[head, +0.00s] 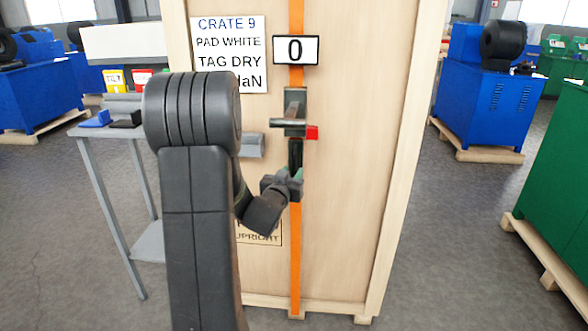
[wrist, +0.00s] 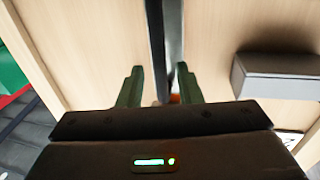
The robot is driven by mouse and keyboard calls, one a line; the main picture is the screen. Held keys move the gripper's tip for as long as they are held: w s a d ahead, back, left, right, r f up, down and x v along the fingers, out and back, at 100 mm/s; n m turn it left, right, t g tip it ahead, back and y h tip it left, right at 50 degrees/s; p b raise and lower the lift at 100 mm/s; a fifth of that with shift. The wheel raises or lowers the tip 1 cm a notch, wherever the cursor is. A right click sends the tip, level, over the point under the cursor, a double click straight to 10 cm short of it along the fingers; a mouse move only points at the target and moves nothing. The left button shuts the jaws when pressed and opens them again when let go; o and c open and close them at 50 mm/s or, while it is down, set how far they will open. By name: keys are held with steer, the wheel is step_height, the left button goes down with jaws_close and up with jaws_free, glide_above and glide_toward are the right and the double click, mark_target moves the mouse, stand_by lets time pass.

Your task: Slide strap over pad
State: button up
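An orange strap (head: 295,250) runs vertically down the front of the wooden crate (head: 345,200). A dark metal strap tool (head: 294,112) with a red part sits over it. A dark upright piece (head: 295,153) hangs below the tool. My gripper (head: 291,172) is at the strap line just under the tool. In the wrist view, my gripper's two green fingers (wrist: 157,80) are apart, with a dark strip (wrist: 156,40) running between or beyond them. A bit of orange (wrist: 175,98) shows near the right finger. I cannot tell whether the fingers touch the strip. I cannot make out a pad.
A grey block (wrist: 275,78) projects from the crate beside the strap; my arm partly covers it in the head view. A "0" display (head: 296,50) and a "CRATE 9, PAD WHITE, TAG DRY" label (head: 229,45) are above. A grey table (head: 100,133) stands left.

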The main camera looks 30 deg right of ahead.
mark_target(294, 170)
steer(key=shift+x, duration=1.75)
steer(key=shift+s, duration=0.1)
jaws_close()
steer(key=shift+s+d+f+b, duration=0.15)
steer(key=shift+s+d+b, duration=0.1)
steer(key=shift+d+b, duration=0.2)
steer(key=s+d+b, duration=0.6)
steer(key=d, duration=0.4)
steer(key=shift+s+d+r+b, duration=0.15)
steer(key=shift+s+r+b, duration=0.05)
steer(key=shift+r+b, duration=0.1)
